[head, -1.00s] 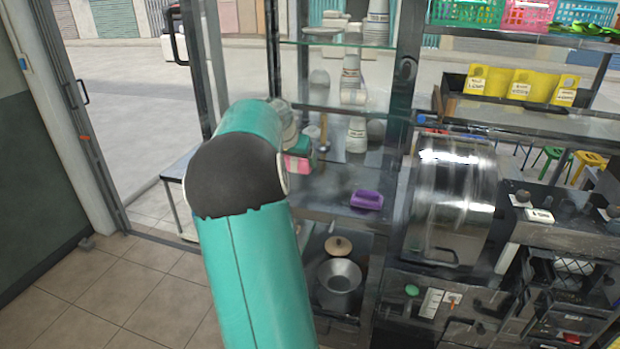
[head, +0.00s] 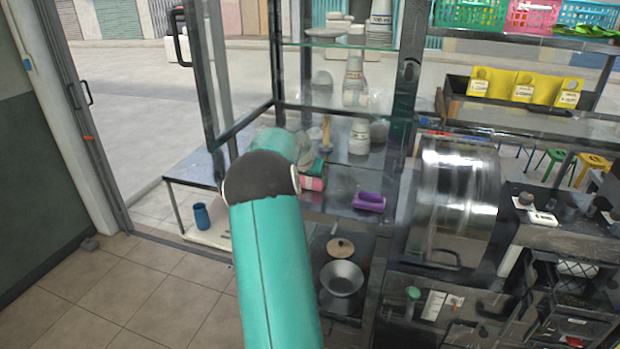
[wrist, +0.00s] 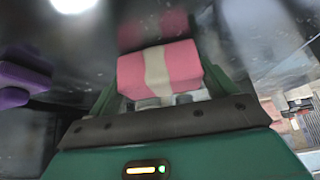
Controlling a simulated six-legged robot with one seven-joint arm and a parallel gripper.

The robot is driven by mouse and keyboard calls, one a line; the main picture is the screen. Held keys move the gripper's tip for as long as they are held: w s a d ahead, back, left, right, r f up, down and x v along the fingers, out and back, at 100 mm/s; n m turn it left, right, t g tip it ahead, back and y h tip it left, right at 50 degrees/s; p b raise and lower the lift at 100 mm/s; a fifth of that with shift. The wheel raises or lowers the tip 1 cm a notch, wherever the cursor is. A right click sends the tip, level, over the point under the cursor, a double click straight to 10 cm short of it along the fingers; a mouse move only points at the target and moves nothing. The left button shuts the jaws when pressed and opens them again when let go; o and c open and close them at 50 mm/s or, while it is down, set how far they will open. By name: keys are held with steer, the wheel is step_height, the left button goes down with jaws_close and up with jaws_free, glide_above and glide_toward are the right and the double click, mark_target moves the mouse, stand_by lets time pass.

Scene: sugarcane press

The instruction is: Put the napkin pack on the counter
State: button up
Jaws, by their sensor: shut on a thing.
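The napkin pack (wrist: 160,70) is a pink block with a beige band around its middle. My gripper (wrist: 160,98), with green fingers, is shut on it in the wrist view. In the head view the pack (head: 313,184) shows as a small pink patch just right of my arm's rounded dark joint, which hides much of my gripper. The counter (head: 340,182) is a dark, shiny surface inside the glass-sided frame. The pack is low over it, and a pink reflection shows beside the pack in the wrist view. I cannot tell whether they touch.
A purple object (head: 369,202) sits on the counter to the right of the pack; it also shows in the wrist view (wrist: 20,85). Cups (head: 360,135) stand behind. A glass shelf (head: 340,46) is above. A metal drum (head: 458,195) stands to the right.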

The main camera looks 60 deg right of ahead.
steer(key=o, duration=0.9)
steer(key=shift+f, duration=0.1)
steer(key=v, duration=1.2)
